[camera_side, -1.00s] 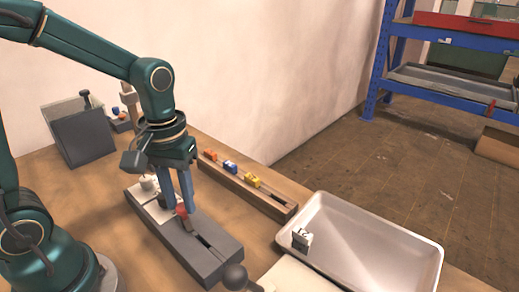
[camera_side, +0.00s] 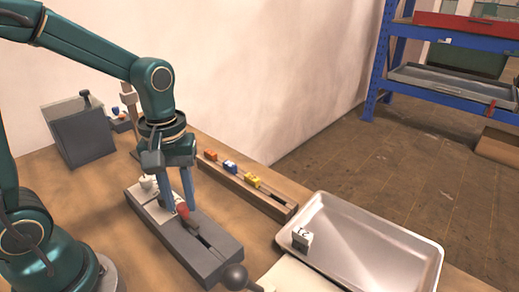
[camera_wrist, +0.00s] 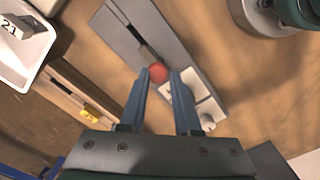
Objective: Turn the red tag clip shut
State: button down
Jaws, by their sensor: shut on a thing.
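The red tag clip (camera_side: 183,211) sits on a long grey slotted block (camera_side: 215,247). It also shows in the wrist view as a rounded red piece (camera_wrist: 159,72) between my fingertips. My gripper (camera_side: 181,203) points down over the block and is shut on the clip, one finger on each side. In the wrist view my gripper (camera_wrist: 161,74) reaches the clip beside the end of the dark slot. White plates (camera_wrist: 194,92) with a pale knob (camera_wrist: 207,121) lie on the block beside the clip. The clip's underside is hidden.
A wooden rail (camera_side: 276,205) with orange, blue and yellow pieces runs behind the block. A white tray (camera_side: 405,254) at right holds a small numbered block (camera_side: 302,239). A dark grey box (camera_side: 84,138) stands back left.

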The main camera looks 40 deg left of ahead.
aim_at(181, 204)
jog(key=c, duration=0.6)
grip_release()
jog(key=shift+r, duration=0.1)
jog(key=shift+r, duration=2.5)
